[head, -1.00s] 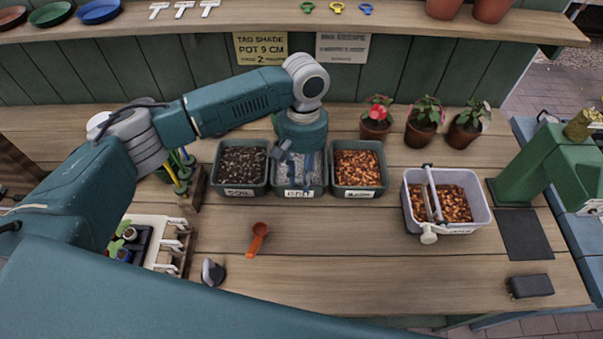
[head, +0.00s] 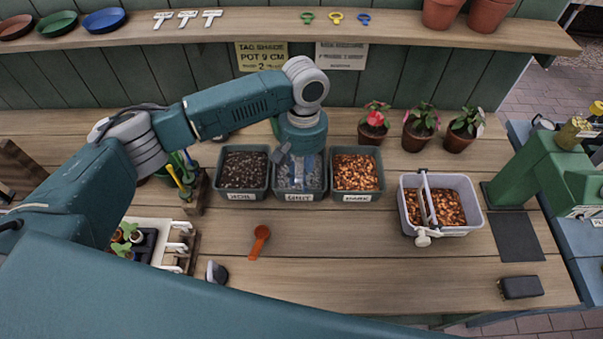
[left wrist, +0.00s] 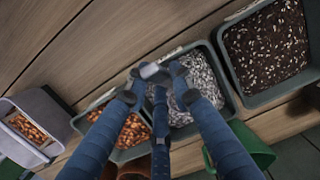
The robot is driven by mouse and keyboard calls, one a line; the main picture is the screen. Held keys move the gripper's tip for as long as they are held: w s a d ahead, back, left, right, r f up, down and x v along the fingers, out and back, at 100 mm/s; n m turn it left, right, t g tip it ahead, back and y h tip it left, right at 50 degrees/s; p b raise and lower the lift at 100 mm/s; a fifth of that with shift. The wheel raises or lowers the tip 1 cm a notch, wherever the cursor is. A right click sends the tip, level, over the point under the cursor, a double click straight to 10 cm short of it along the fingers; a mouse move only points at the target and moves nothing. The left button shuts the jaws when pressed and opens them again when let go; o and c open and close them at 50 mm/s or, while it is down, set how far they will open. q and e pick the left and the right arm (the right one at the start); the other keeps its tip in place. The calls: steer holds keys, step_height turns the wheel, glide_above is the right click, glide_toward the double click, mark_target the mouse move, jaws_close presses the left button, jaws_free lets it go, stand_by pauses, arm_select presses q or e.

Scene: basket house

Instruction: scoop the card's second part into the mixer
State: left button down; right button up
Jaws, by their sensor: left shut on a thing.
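My left gripper (head: 300,178) is low over the middle bin of grey grit (head: 299,196), labelled GRIT. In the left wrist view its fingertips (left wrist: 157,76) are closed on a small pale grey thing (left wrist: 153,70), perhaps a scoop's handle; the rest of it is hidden. The mixer, a pale tub (head: 476,207) with a white crank bar, stands to the right with bark chips in it. The pale card (head: 341,55) hangs on the back wall beside a yellow card (head: 262,55); its small print is unreadable. My right gripper is not in view.
The soil bin (head: 243,194) and bark bin (head: 357,196) flank the grit bin. An orange scoop (head: 259,241) lies in front. A green machine (head: 545,172) is at the right.

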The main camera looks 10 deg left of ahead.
arm_select(q)
steer(key=shift+r+p, duration=1.6)
steer(key=shift+p, duration=0.05)
step_height(320, 180, up, 2)
steer(key=shift+s+r+t+p, duration=0.2)
steer(key=shift+t+p, duration=0.1)
steer(key=shift+p, duration=0.7)
steer(key=shift+r+b, duration=0.15)
steer(key=shift+b, duration=0.15)
steer(key=shift+r, duration=0.85)
